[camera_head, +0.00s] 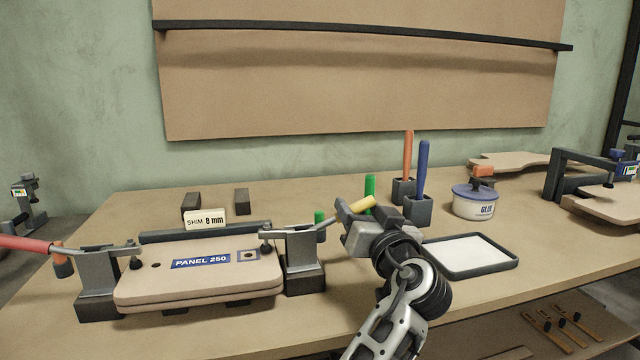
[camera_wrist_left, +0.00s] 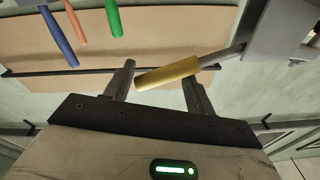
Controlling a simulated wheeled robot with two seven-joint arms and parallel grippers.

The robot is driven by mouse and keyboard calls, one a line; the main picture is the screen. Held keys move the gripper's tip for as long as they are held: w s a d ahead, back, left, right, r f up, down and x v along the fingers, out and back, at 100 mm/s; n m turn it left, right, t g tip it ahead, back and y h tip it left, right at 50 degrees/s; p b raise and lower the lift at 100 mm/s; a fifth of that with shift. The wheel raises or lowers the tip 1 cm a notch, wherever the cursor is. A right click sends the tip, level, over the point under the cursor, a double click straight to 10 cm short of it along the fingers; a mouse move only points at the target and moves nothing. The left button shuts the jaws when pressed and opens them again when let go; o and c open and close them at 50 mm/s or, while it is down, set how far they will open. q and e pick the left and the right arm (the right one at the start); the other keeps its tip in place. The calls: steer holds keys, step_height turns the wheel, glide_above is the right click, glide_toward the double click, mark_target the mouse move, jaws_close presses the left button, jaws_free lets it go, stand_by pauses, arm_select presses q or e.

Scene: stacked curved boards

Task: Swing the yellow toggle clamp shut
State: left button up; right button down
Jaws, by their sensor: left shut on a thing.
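The yellow toggle clamp (camera_head: 303,243) stands at the right end of the stacked curved boards (camera_head: 200,280) marked PANEL 250. Its bar reaches left over the boards, with its dark tip near the top board; I cannot tell whether the tip presses. Its yellow handle (camera_head: 362,204) slants up to the right. In the wrist view the handle (camera_wrist_left: 168,73) lies between my two fingers. My left gripper (camera_head: 356,213) is shut on this handle, and its body hides what is behind it. My right gripper is not in view.
A red-handled clamp (camera_head: 98,270) stands at the boards' left end. A shim block (camera_head: 206,219) sits behind them. Orange and blue handles (camera_head: 421,170) in dark holders, a glue pot (camera_head: 475,202) and a tray (camera_head: 512,263) are to the right. The front table strip is clear.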

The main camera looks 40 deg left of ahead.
arm_select(q)
steer(key=shift+o, duration=0.2)
steer(key=shift+w+d+f+h, duration=0.1)
steer(key=shift+d+f+h, duration=0.05)
steer(key=shift+f, duration=0.35)
steer(key=shift+w+d+f+h, duration=0.1)
steer(key=shift+f+h, duration=0.05)
steer(key=shift+f, duration=0.3)
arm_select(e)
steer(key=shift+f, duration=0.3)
arm_select(q)
steer(key=shift+s+d+f, duration=0.15)
steer(key=shift+s+d, duration=0.05)
steer(key=shift+d, duration=0.05)
steer(key=b+v, duration=0.1)
steer(key=v, duration=0.2)
steer(key=shift+s+d, duration=0.15)
steer(key=shift+d, duration=0.05)
steer(key=shift+c, duration=0.2)
steer(key=b+v, duration=0.1)
steer(key=v, duration=0.1)
steer(key=shift+s+d+r, duration=0.15)
steer(key=shift+s+r, duration=0.1)
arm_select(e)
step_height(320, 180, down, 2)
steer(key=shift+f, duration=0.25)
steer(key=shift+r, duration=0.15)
